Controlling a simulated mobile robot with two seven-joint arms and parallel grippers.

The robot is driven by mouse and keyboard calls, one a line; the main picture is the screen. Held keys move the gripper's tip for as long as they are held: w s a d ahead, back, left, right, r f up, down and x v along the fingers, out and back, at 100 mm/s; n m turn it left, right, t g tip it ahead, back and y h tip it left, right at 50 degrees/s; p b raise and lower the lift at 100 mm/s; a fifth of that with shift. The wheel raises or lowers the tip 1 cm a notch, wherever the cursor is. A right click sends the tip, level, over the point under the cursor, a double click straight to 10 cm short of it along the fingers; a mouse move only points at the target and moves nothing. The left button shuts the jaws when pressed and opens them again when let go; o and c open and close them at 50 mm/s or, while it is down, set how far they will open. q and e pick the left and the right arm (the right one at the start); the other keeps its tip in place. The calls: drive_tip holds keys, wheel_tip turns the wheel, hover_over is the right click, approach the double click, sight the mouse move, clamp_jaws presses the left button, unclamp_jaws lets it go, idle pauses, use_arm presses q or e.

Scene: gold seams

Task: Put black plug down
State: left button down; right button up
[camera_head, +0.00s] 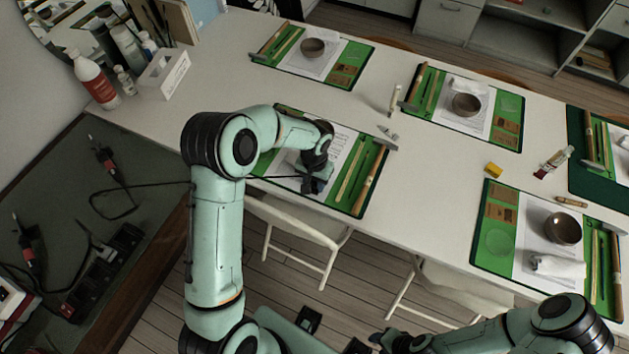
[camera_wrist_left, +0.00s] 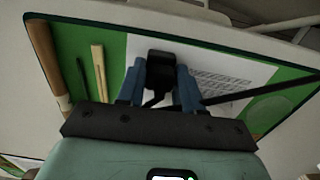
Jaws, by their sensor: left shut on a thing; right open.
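The black plug (camera_wrist_left: 161,60) is held between the blue fingers of my left gripper (camera_wrist_left: 160,85). In the head view my left gripper (camera_head: 313,184) is over the near edge of the green mat (camera_head: 342,203) on the white table. The plug's black cable (camera_head: 150,187) runs left from there. I cannot tell whether the plug touches the mat or paper. In the head view my right gripper (camera_head: 384,341) is open near the bottom edge, below the table and away from the plug.
Wooden-handled tools (camera_head: 371,183) lie on the mat's right side. A power strip (camera_head: 98,278) sits on the dark side table (camera_head: 140,180). Other mats with bowls (camera_head: 466,104) line the white table (camera_head: 430,200). A white chair (camera_head: 300,222) stands at its near edge.

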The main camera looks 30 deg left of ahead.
use_arm(q)
drive_tip(key=shift+f, duration=0.15)
drive_tip(key=c, duration=0.7)
unclamp_jaws()
drive_tip(key=shift+c, duration=0.2)
